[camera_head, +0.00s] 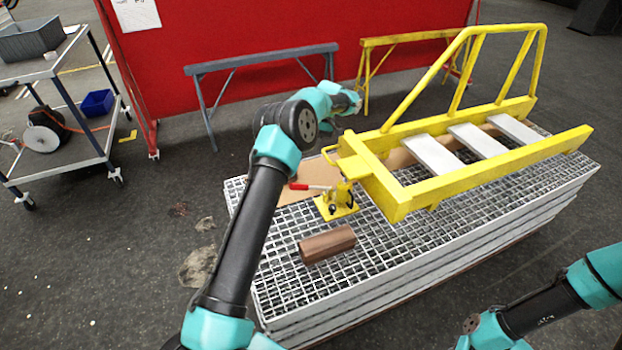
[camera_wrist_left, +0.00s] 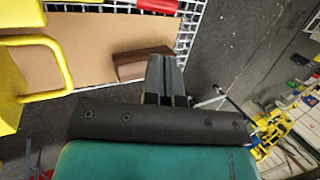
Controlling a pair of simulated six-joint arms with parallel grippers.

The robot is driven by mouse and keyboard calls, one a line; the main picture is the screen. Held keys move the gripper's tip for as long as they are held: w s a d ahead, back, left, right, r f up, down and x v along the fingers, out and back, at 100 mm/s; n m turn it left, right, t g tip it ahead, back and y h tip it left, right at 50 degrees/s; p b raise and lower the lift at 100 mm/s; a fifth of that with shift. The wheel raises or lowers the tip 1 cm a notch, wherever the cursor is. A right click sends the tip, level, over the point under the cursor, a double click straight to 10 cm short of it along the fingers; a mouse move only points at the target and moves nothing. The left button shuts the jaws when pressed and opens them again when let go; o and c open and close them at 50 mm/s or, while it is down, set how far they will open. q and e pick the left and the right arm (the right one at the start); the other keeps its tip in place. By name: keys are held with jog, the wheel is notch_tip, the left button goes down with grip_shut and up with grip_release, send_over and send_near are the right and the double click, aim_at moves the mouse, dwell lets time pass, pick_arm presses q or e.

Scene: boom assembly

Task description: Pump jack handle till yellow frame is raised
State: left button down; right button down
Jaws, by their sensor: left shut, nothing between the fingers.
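The yellow frame (camera_head: 400,190), with pale cross slats and a tall side rail, lies above a stack of metal gratings. Its near left end is at the yellow jack (camera_head: 338,203), which stands on the gratings. The jack's handle (camera_head: 311,187) has a red grip and points left; a red end, likely this grip, shows at the top of the left wrist view (camera_wrist_left: 157,5). My left gripper (camera_wrist_left: 166,78) is shut and empty, above and apart from the jack and handle. Its fingers are hard to make out in the head view. My right gripper is out of view.
A brown block (camera_head: 327,244) lies on the gratings (camera_head: 290,285) in front of the jack. A brown board (camera_head: 290,193) lies under the frame's end. Grey (camera_head: 262,65) and yellow (camera_head: 400,41) trestles stand behind, before a red partition. A cart (camera_head: 70,110) stands left.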

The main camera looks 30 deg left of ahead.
pick_arm(q)
send_over(311, 187)
jog(key=s+a, duration=0.2)
jog(key=a, duration=0.1)
notch_tip(311, 187, down, 12)
jog(key=shift+a+f, duration=0.1)
jog(key=shift+f, duration=0.15)
dwell(0.6)
